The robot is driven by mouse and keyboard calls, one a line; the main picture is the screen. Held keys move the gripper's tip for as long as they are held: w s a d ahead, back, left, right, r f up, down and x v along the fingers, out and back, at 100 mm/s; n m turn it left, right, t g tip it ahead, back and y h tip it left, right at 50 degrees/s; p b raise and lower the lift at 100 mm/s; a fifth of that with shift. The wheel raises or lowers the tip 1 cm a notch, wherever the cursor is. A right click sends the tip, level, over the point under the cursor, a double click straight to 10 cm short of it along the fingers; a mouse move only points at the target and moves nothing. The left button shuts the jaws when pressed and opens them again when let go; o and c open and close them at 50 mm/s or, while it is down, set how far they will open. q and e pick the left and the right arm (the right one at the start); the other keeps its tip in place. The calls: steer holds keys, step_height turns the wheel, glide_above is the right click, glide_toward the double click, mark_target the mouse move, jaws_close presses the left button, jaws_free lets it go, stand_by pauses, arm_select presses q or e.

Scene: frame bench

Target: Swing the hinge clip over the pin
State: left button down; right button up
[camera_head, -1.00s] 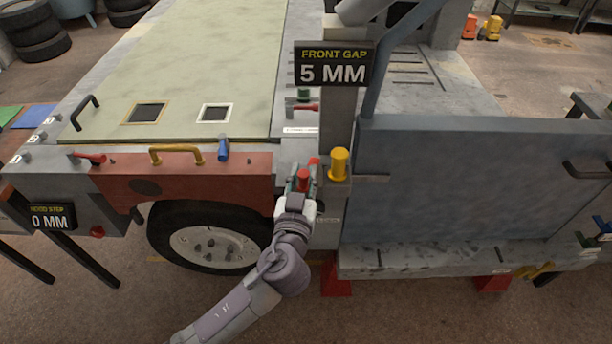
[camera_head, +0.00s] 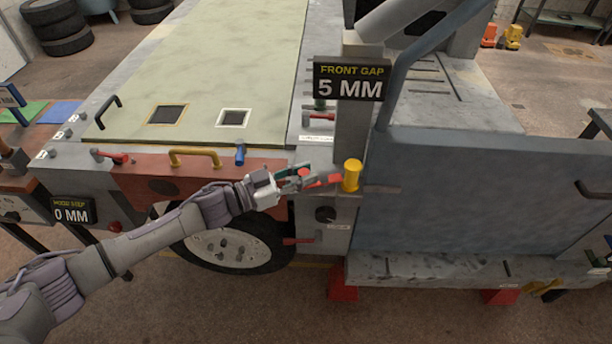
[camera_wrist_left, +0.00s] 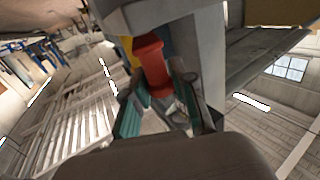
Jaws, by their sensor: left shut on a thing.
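The yellow pin (camera_head: 352,176) stands upright at the corner beside the blue-grey door panel. My left gripper (camera_head: 302,180) is just left of the pin, its arm coming in from the left. Its fingers are shut on a red handle (camera_head: 309,183), which I take to be the hinge clip's. Another red part (camera_head: 333,178) reaches close to the pin; I cannot tell whether it is around it or only beside it. In the left wrist view the red spool-shaped handle (camera_wrist_left: 151,66) sits between the teal finger pads, with a little yellow behind it. My right gripper is not in view.
A grey post with a "FRONT GAP 5 MM" sign (camera_head: 351,78) rises behind the pin. The door panel (camera_head: 480,200) closes off the right. A black knob (camera_head: 325,214) and a red lever (camera_head: 298,241) sit below the gripper. A yellow handle (camera_head: 195,156) lies left.

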arm_select(q)
steer(key=shift+w+a+f+m+g+h+b, duration=0.1)
steer(key=shift+w+m+g+h+b, duration=0.15)
steer(key=shift+m+g, duration=0.25)
steer(key=shift+w+f+m+g+h+b, duration=0.1)
steer(key=shift+w+m+g+h+b, duration=0.15)
steer(key=shift+g, duration=0.35)
steer(key=shift+w+r+m+g+h+b, duration=0.1)
steer(key=shift+m+g+h+b, duration=0.15)
steer(key=shift+m+g+b, duration=0.4)
steer(key=shift+w+r+m+g+h+b, duration=0.1)
steer(key=shift+m+g+h+b, duration=0.25)
steer(key=shift+g, duration=0.5)
steer(key=c, duration=0.9)
jaws_free()
steer(key=shift+a, duration=0.1)
steer(key=v, duration=1.1)
steer(key=shift+a, duration=0.35)
